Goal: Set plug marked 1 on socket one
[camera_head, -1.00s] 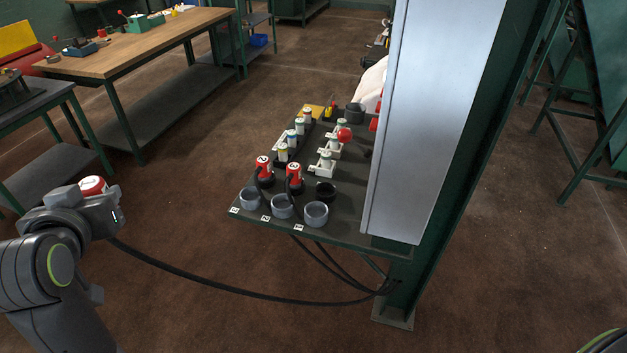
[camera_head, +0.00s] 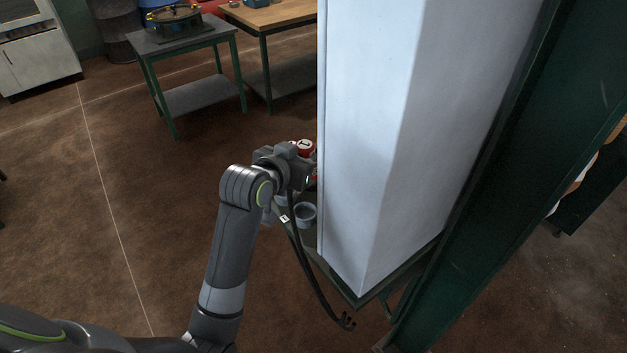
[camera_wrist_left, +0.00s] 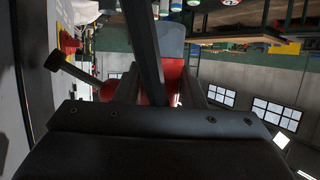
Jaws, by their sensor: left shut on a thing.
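My left gripper (camera_head: 299,163) is shut on a red plug with a white top (camera_head: 304,145) that seems to carry a 1. The red plug also shows between the fingers in the left wrist view (camera_wrist_left: 172,72). A grey ring socket (camera_head: 305,216) stands below the gripper, beside a small white label (camera_head: 284,218) that I cannot read surely. Another grey socket is mostly hidden behind my wrist. The plug is apart from the visible socket. My right gripper is not in view.
A black cable (camera_head: 312,275) hangs below my wrist. Open floor (camera_head: 150,220) lies to the left.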

